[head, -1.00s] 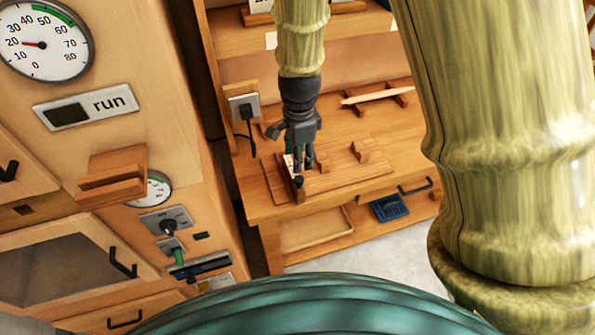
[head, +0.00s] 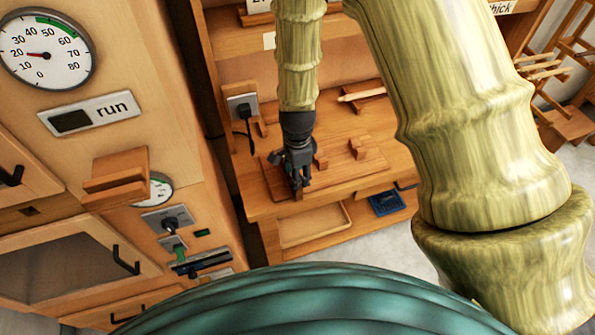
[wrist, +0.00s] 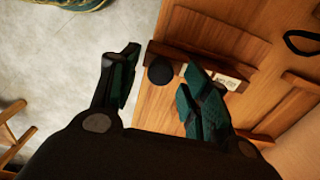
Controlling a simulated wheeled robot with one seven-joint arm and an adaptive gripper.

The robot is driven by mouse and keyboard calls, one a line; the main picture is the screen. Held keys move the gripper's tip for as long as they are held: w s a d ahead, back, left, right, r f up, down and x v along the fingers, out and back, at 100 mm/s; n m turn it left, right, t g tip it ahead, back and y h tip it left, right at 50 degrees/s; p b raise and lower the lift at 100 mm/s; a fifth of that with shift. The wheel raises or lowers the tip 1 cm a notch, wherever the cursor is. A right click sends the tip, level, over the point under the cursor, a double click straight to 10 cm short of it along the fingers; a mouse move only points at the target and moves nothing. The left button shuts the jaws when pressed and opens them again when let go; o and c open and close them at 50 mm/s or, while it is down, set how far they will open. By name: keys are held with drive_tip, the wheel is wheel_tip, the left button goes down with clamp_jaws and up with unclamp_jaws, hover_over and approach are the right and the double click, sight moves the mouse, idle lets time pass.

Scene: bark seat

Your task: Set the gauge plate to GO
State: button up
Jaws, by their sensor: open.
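The wooden board (head: 338,180) with raised blocks lies on the workbench in the head view. In the wrist view a dark round knob (wrist: 160,70) stands at the near end of a long wooden bar (wrist: 200,58). A small pale label (wrist: 228,82) with dark print shows beside the bar, partly behind a finger and too small to read. I cannot tell which part is the gauge plate or how it is set. My gripper (head: 300,184) is over the board's front left part. In the wrist view its open fingers (wrist: 161,62) stand either side of the knob, with no clear contact.
A socket with a plug (head: 243,108) is behind the board. A shallow tray (head: 312,225) and a blue object (head: 386,203) lie below the bench top.

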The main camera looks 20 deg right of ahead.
drive_tip(key=shift+f, duration=0.25)
clamp_jaws()
drive_tip(key=shift+w, duration=0.1)
